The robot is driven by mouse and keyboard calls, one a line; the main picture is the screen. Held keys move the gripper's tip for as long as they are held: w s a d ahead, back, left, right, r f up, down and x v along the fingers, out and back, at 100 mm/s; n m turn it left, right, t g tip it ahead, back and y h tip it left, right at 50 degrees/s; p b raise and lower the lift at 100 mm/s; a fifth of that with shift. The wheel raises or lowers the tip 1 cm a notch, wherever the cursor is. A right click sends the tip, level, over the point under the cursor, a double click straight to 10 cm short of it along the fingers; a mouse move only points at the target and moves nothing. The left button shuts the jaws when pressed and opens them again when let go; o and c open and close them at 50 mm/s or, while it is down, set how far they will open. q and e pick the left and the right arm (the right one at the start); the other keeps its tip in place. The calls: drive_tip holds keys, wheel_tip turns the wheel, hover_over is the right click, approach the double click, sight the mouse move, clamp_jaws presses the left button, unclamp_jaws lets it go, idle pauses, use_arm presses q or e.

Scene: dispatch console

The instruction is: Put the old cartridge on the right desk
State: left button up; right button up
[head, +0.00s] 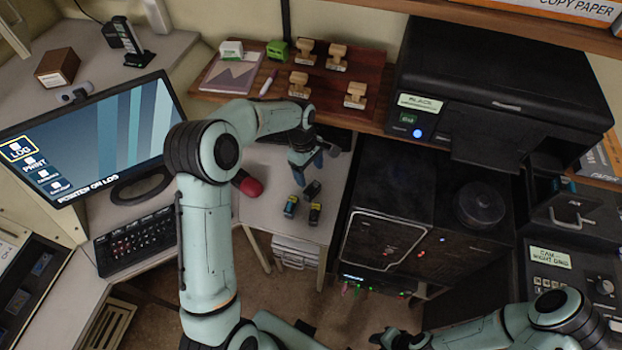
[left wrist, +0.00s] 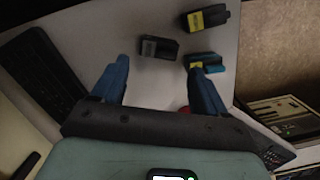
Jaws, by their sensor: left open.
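Three small cartridges lie on the pale desk (head: 270,208). One is dark with a grey label (head: 312,189), and it also shows in the left wrist view (left wrist: 158,48). One is black with a yellow label (head: 315,214). One is blue and dark with a yellow label (head: 290,206). No marking readable here says which is old. My left gripper (head: 305,163) is open and empty above the desk; in the left wrist view (left wrist: 160,68) the grey-labelled cartridge appears ahead, between its fingertips. My right gripper (head: 388,339) is at the bottom edge, partly cut off.
A red object (head: 248,184) lies left of the cartridges. A monitor (head: 105,140) and keyboard (head: 135,240) stand at left. A wooden shelf with stamps (head: 300,85) is behind. A black printer (head: 500,90) and dark cabinet (head: 385,230) stand at right, beside a labelled control panel (head: 565,275).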

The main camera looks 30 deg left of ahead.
use_arm(q)
drive_tip(key=r, duration=0.4)
drive_tip(key=a+r, duration=0.1)
drive_tip(key=r, duration=0.1)
drive_tip(key=shift+w, duration=0.1)
drive_tip(key=shift+f, duration=0.1)
